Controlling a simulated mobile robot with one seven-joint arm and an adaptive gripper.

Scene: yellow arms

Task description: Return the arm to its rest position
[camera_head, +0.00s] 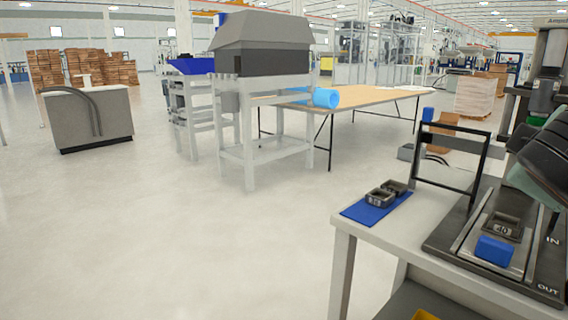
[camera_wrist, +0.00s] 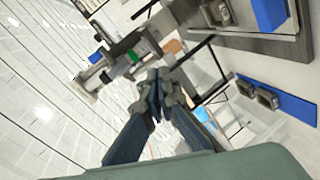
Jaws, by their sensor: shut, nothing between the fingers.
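My gripper (camera_wrist: 158,88) shows in the wrist view with its two dark fingers drawn together at the tips. It is shut and empty. The wrist view is steeply tilted, with the white ceiling on the left and the work table on the right. In the head view, dark and grey-green parts that look like my arm enter at the right edge, above the table's right side. The fingertips cannot be made out there.
Two small dark trays (camera_head: 380,197) rest on a blue mat (camera_head: 361,214) on the white table (camera_head: 398,236). A blue block (camera_head: 494,250) and a tray marked 45 (camera_head: 501,227) sit on the fixture beside a black frame (camera_head: 447,187).

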